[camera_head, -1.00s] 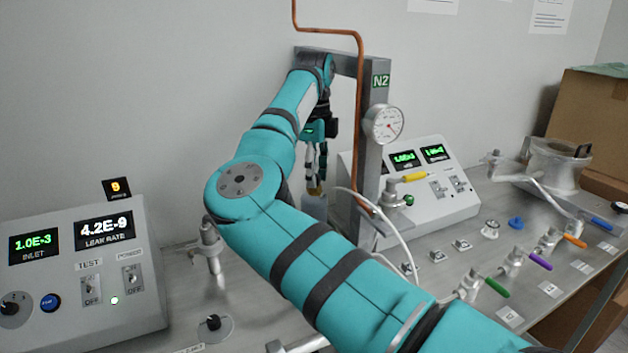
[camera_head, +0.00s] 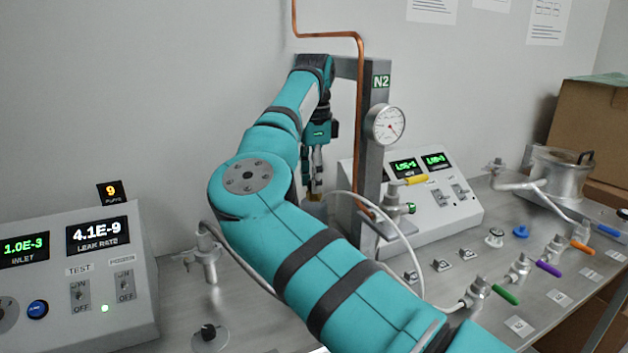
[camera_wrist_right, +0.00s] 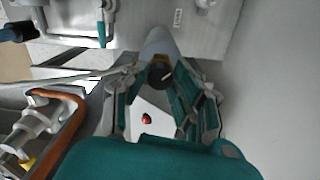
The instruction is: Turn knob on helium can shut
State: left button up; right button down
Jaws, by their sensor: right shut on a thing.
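The helium can (camera_wrist_right: 160,42) is a pale grey cylinder between and beyond my right gripper's fingers in the right wrist view. My right gripper (camera_head: 315,186) points down at the can beside the N2 post in the head view, shut on the knob. There my forearm and the white hose hide most of the can. How far the knob is turned cannot be told. My left gripper is not in view.
The N2 post with its gauge (camera_head: 387,125) and copper pipe (camera_head: 359,120) stands close right of my gripper. A leak detector panel (camera_head: 75,270) is at the left, reading 4.1E-9. Valves with coloured handles (camera_head: 506,294) stand at the right.

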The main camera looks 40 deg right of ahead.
jog(key=shift+r, duration=0.15)
jog(key=c, duration=1.1)
grip_release()
jog(key=shift+o, duration=0.2)
notch_tip(320, 180, up, 12)
